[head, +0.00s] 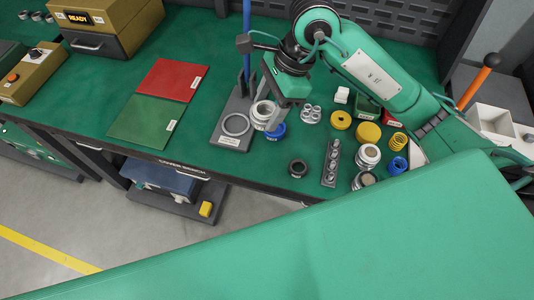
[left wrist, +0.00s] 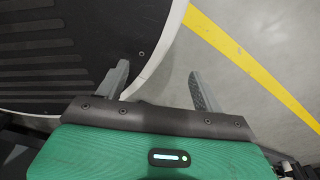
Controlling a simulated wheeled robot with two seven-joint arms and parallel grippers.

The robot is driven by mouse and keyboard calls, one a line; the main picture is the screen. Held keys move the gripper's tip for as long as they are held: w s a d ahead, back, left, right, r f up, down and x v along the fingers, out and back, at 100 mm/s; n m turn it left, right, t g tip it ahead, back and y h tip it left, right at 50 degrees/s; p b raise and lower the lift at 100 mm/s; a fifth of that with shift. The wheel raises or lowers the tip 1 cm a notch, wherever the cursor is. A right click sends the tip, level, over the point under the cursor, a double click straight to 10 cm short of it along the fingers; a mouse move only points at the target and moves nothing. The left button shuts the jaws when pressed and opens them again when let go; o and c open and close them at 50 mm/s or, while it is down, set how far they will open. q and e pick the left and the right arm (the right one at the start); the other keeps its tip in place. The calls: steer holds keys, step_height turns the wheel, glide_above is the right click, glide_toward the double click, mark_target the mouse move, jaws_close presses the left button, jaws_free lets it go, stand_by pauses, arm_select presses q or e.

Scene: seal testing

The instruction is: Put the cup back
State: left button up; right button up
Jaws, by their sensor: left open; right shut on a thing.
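A pale, metallic round cup (head: 262,113) is at the right side of a dark grey stand with a blue upright rod (head: 246,45). My right gripper (head: 275,120) reaches down over it from the upper right and is shut on what looks like this cup; the fingers partly hide the contact. Whether the cup touches the stand cannot be told. A pale ring (head: 236,124) lies flat on the stand base (head: 229,142), left of the cup. A blue round part (head: 277,131) is close below the gripper. My left gripper (left wrist: 160,85) is open and empty above the floor.
A red sheet (head: 172,80) and a green sheet (head: 147,121) lie left of the stand. A black ring (head: 298,168), a grey holder (head: 331,164), yellow discs (head: 368,133) and springs (head: 397,142) crowd the right. A box marked READY (head: 105,25) stands back left.

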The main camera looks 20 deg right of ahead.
step_height(320, 180, down, 14)
steer(key=shift+r+p, duration=0.15)
steer(key=shift+p, duration=0.5)
steer(key=shift+f, duration=2.2)
arm_select(q)
steer(key=s, duration=0.2)
steer(key=shift+s+a+r, duration=0.15)
steer(key=shift+s, duration=0.2)
steer(key=shift+a, duration=0.1)
arm_select(e)
steer(key=shift+f, duration=0.1)
steer(key=o, duration=1)
steer(key=shift+c, duration=0.2)
arm_select(q)
steer(key=shift+w+a, duration=0.35)
steer(key=shift+a, duration=0.15)
steer(key=shift+r, duration=0.1)
